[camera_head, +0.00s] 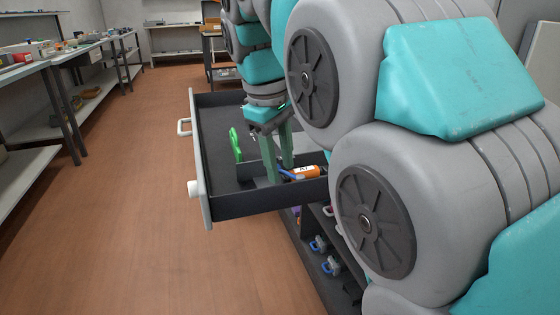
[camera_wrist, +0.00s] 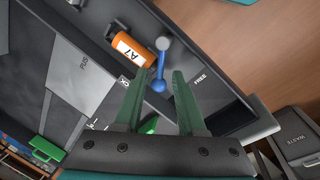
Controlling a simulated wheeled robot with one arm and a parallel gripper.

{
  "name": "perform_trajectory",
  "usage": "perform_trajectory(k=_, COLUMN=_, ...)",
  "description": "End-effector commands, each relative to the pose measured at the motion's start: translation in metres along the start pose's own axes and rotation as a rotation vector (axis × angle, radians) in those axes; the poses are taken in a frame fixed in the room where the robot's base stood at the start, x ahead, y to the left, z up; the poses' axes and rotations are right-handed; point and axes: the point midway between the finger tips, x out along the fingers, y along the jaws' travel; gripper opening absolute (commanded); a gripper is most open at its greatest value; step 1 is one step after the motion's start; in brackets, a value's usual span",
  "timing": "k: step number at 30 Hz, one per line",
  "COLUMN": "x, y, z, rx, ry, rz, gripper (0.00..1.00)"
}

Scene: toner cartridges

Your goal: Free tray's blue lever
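The tray (camera_head: 240,204) is a dark pulled-out drawer with a pale front. Inside lies an orange cartridge (camera_wrist: 125,48) labelled A7, also in the head view (camera_head: 306,171). Beside it in the wrist view is the blue lever (camera_wrist: 160,68), with a grey knob at its upper end and a rounded blue lower end. In the head view the lever (camera_head: 287,174) is partly hidden by a finger. The word FREE (camera_wrist: 200,78) is printed to its right. My gripper (camera_wrist: 162,75) is open, with green fingers pointing down into the tray (camera_head: 279,172). The lever's lower end appears between the fingertips; I cannot tell contact.
A green upright piece (camera_head: 235,145) stands in the tray left of my gripper. A grey plate marked PUSH (camera_wrist: 83,65) lies left of the cartridge in the wrist view. A WASTE bin (camera_wrist: 298,140) stands outside the tray. Shelves with cartridges (camera_head: 330,265) are below; the left floor is clear.

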Motion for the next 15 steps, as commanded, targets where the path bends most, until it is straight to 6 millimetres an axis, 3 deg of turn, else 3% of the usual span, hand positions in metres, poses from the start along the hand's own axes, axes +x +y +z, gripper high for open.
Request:
perform_trajectory(k=1, x=0.0, y=0.0, z=0.0001, rx=0.0, ry=0.0, rz=0.0, gripper=0.32)
perform_trajectory(k=9, x=0.0, y=0.0, z=0.0001, rx=0.0, ry=0.0, rz=0.0, gripper=0.02)
perform_trajectory(k=15, x=0.0001, y=0.0, z=0.0001, rx=0.0, ry=0.0, rz=0.0, gripper=0.0)
